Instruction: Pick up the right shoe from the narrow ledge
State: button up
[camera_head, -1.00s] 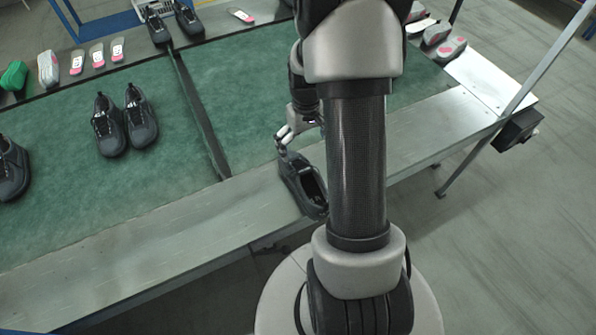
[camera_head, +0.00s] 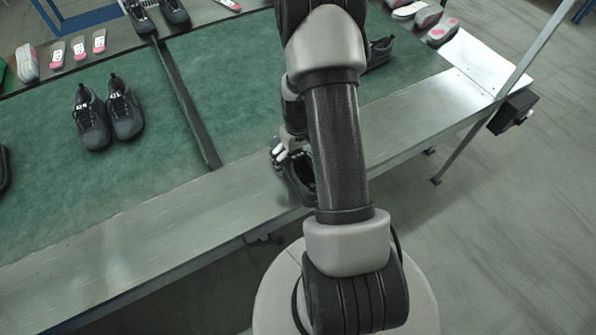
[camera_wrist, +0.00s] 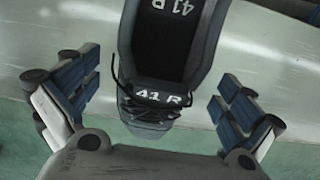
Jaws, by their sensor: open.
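A dark shoe (camera_head: 301,184) stands on the narrow metal ledge (camera_head: 215,198) along the front of the line, partly hidden by my arm. In the wrist view the shoe (camera_wrist: 165,85) reads "41 R" on its tongue and insole, its laced toe towards my gripper. My gripper (camera_wrist: 148,98) is open, one padded finger on each side of the shoe's front part, with gaps showing on both sides. In the head view my gripper (camera_head: 284,155) is at the shoe's far end. I cannot tell whether its height matches the shoe's.
A pair of dark shoes (camera_head: 108,115) stands on the green mat (camera_head: 50,190) to the left. Another dark shoe (camera_head: 380,52) shows partly behind my arm. A dark divider (camera_head: 185,100) crosses the mat. A black box (camera_head: 513,112) hangs at the ledge's right end.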

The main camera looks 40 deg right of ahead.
notch_tip(320, 180, down, 2)
jog(key=shift+f, duration=0.15)
jog(key=shift+c, duration=0.4)
jog(key=c, duration=1.3)
